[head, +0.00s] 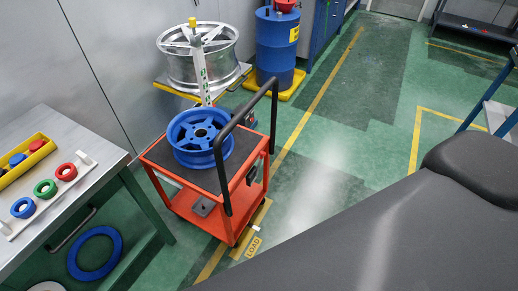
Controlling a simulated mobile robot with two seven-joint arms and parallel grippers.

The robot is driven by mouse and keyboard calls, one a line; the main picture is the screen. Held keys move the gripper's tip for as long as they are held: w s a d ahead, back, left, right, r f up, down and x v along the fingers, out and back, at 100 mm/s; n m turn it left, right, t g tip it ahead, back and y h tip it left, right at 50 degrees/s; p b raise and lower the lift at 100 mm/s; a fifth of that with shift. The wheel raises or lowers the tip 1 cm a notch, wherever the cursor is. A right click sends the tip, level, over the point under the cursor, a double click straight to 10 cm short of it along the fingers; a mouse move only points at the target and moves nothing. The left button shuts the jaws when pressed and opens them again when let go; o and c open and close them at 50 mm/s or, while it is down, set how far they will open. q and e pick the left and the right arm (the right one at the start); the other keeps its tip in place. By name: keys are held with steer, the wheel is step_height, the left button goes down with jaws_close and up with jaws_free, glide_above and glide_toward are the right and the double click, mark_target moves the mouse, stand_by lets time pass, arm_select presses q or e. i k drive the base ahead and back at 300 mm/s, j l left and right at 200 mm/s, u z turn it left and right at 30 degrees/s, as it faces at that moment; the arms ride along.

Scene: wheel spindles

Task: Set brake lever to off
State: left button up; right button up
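A red cart (236,221) with a dark deck and a black push handle (223,169) stands near the middle of the head view. A small dark part (252,172) sits on the cart's right side below the deck; I cannot tell whether it is the brake lever or how it is set. A blue wheel (200,138) lies on the deck, partly behind the handle. Neither of my grippers is in view.
A metal table (107,172) with colored rings stands at the left. Behind the cart, a silver wheel (197,62) sits on a yellow-edged stand, beside a blue barrel (276,48). A yellow floor marking labelled LOAD (253,247) lies by the cart. Green floor is clear at its right.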

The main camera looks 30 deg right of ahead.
mark_target(261, 154)
steer(key=l+u, duration=0.2)
steer(key=l, duration=0.45)
steer(key=k+l+u, duration=0.15)
steer(key=l, duration=0.45)
steer(key=l+u, duration=0.2)
steer(key=l, duration=0.4)
steer(key=k+l, duration=0.1)
steer(key=l, duration=0.5)
steer(key=k+l, duration=0.1)
steer(key=l, duration=1.1)
steer(key=k+l+u, duration=0.1)
steer(key=l, duration=0.45)
steer(key=i+j, duration=0.6)
steer(key=i+l, duration=0.05)
steer(key=i, duration=0.05)
